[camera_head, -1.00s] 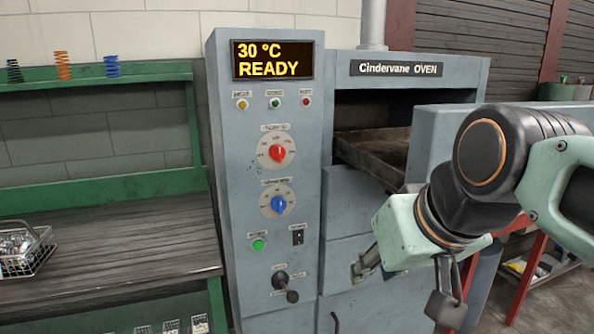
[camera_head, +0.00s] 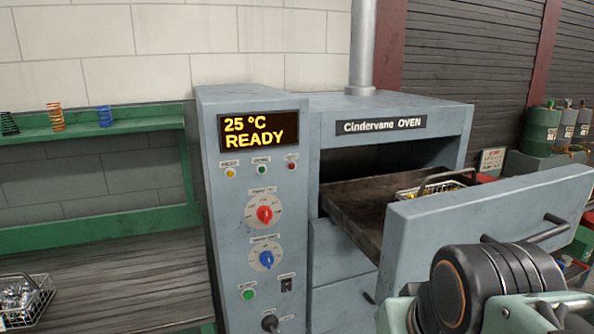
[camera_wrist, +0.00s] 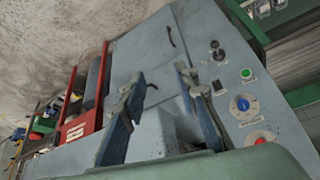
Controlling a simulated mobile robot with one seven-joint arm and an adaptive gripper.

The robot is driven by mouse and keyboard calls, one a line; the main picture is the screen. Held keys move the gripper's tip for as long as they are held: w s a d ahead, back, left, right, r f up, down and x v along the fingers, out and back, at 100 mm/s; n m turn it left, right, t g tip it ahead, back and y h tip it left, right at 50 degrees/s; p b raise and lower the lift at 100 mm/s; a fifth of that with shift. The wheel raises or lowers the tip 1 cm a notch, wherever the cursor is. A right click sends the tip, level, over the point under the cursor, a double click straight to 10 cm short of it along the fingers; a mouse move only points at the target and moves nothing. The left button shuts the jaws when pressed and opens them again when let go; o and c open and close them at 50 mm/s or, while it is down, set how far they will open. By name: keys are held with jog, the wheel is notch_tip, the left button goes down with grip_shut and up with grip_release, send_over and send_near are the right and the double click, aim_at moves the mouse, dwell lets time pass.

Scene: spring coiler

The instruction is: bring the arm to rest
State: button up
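My arm (camera_head: 500,285) shows at the lower right of the head view, in front of the pulled-out oven drawer. My gripper (camera_wrist: 156,82) shows only in the wrist view. Its two blue-padded fingers stand well apart with nothing held between them. Behind them is the grey oven body (camera_wrist: 145,55). The gripper's end is out of sight in the head view, so its height above the floor cannot be told there.
The oven drawer (camera_head: 480,225) stands open, with a wire basket (camera_head: 437,187) on its tray. The oven display (camera_head: 258,139) reads 25 °C READY. A slatted bench (camera_head: 110,275) at left holds another wire basket (camera_head: 25,300).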

notch_tip(320, 180, up, 11)
jog(key=p, duration=0.9)
